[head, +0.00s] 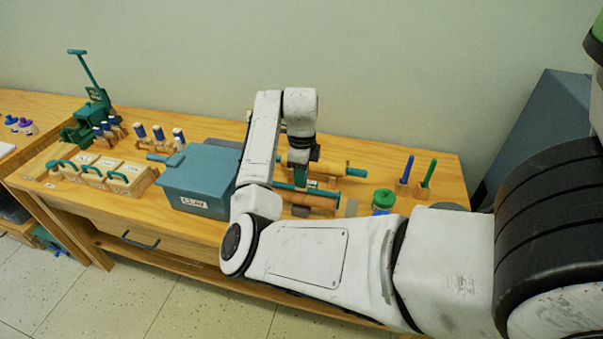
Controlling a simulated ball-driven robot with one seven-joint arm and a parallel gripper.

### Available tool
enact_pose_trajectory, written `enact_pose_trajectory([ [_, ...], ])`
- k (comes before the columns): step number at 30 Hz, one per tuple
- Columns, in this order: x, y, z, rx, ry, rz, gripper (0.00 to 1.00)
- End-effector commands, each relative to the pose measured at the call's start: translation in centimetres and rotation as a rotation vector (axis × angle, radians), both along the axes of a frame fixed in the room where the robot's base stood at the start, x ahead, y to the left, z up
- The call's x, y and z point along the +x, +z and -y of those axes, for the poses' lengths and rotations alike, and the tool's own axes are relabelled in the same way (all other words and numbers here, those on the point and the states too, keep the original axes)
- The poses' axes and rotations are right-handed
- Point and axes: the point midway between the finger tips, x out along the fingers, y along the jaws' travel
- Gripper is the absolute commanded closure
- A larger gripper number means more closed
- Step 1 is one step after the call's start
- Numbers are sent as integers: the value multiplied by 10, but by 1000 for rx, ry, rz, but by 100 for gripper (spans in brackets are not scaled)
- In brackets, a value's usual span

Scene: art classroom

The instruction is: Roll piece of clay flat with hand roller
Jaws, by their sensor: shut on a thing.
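A second roller (332,169) with a teal end lies just behind. A blue-grey lidded box (203,168) with a label that seems to read "Clay" stands left of my arm. I cannot make out a separate piece of clay; my arm hides part of the work area.
A green-lidded jar (383,199) and two upright tools, blue (408,168) and green (430,172), stand right of the rollers. Wooden blocks with teal handles (126,179), several bottles (159,134) and a green press (84,128) are at left. The wall is close behind.

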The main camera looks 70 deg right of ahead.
Motion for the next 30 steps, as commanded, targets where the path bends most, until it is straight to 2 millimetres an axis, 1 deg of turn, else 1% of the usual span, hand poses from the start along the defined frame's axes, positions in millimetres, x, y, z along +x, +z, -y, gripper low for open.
enact_pose_trajectory([
  [24, 0, -11, 0, -1, 0, 0, 100],
  [30, 0, -11, 0, 0, 0, 0, 100],
])
